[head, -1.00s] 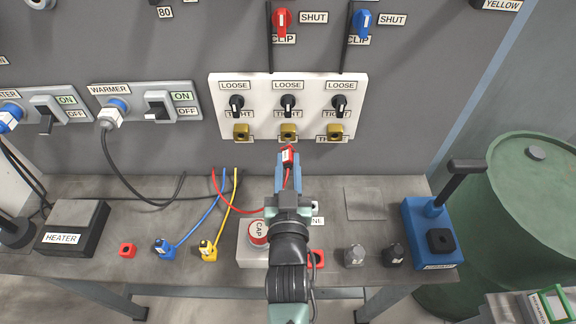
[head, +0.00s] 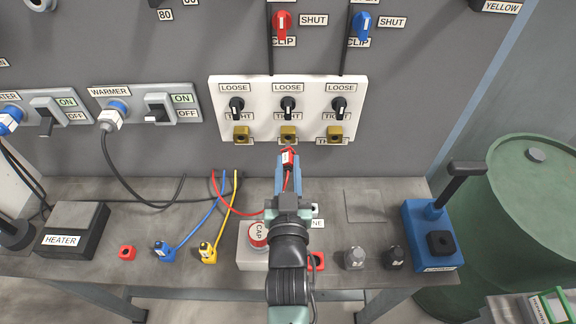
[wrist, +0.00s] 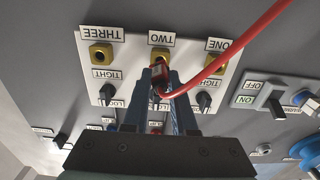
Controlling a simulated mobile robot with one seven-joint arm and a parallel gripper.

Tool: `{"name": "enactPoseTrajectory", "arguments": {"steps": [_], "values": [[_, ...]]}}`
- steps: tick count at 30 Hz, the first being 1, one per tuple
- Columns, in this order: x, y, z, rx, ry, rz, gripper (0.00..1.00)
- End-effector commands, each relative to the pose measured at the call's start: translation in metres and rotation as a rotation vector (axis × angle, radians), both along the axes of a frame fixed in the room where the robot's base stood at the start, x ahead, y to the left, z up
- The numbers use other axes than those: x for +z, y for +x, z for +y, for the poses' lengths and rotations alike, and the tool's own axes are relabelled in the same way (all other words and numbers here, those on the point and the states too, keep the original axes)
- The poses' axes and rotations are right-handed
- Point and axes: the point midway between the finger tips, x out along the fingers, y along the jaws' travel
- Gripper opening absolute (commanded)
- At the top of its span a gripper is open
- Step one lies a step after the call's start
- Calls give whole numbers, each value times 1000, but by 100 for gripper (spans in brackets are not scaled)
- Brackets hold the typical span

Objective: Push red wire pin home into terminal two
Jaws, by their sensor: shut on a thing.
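The red wire pin (head: 288,157) is held upright between the fingertips of my gripper (head: 288,163). It is just below the middle yellow terminal (head: 288,134) on the white panel. In the wrist view, the red pin (wrist: 160,70) overlaps the edge of the terminal labelled TWO (wrist: 159,53). My gripper (wrist: 161,77) is shut on it. The pin's tip is hidden, so I cannot tell whether it is in the hole. The red wire (wrist: 241,48) curves away from the pin and down to the bench.
Terminals ONE (wrist: 217,58) and THREE (wrist: 101,54) flank TWO. Black LOOSE/TIGHT knobs (head: 288,104) sit above the terminals. Blue (head: 163,249) and yellow (head: 207,252) wire ends stand on the bench (head: 330,196).

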Motion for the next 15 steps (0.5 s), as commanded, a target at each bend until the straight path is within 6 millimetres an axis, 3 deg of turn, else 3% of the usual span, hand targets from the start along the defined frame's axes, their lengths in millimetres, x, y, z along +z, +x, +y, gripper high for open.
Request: {"name": "enactPoseTrajectory", "arguments": {"steps": [15], "values": [[1,5,0,0,0,-1,0]]}}
